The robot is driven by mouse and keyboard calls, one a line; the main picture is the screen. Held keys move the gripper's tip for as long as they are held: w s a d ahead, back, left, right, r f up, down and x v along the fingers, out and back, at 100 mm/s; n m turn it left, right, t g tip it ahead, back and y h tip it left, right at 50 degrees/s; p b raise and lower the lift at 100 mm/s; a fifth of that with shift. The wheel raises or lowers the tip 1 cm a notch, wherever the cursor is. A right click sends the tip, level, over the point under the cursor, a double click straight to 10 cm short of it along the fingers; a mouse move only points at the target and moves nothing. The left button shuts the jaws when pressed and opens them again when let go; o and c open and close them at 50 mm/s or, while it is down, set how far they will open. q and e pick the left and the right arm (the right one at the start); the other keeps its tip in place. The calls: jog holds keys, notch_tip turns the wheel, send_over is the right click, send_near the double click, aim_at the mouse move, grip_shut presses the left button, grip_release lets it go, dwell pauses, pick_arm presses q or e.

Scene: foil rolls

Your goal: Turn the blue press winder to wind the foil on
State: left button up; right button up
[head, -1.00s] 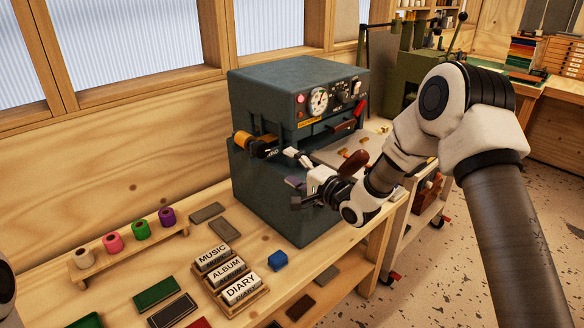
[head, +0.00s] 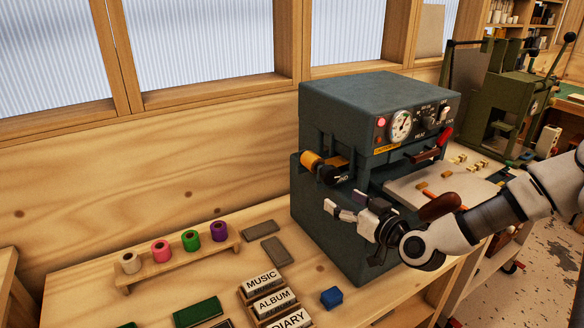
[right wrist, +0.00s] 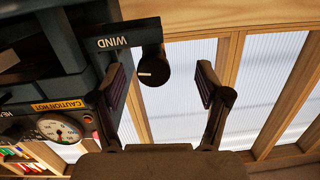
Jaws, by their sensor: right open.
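The blue press (head: 345,105) is a large dark blue-grey machine on the bench. Its winder, a black knob (head: 328,175), sits at the left end of its front beside a bar marked WIND. A gold foil roll (head: 311,160) is mounted just left of the knob. My right gripper (head: 343,204) is open and empty, below and in front of the knob, apparently apart from it. In the right wrist view the knob (right wrist: 153,68) appears between the spread fingertips of my gripper (right wrist: 160,85), nearer the left finger. My left gripper is not in view.
A wooden rack (head: 175,266) of white, pink, green and purple rolls stands left of the press. A type tray (head: 247,290) with MUSIC, ALBUM and DIARY blocks and a blue block (head: 332,297) lie in front. A red-handled lever (head: 436,148) juts out right of the knob.

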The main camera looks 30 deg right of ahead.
aim_at(334, 176)
jog(key=shift+m+t, duration=0.7)
jog(key=shift+m, duration=0.1)
jog(key=w+r, duration=0.1)
jog(key=w, duration=0.1)
jog(key=w+r, duration=0.1)
jog(key=w, duration=0.2)
jog(key=w+r, duration=0.1)
jog(key=w, duration=0.1)
jog(key=shift+w+d, duration=0.2)
jog(key=shift+w, duration=0.05)
jog(key=shift+b, duration=0.3)
jog(key=c, duration=1.2)
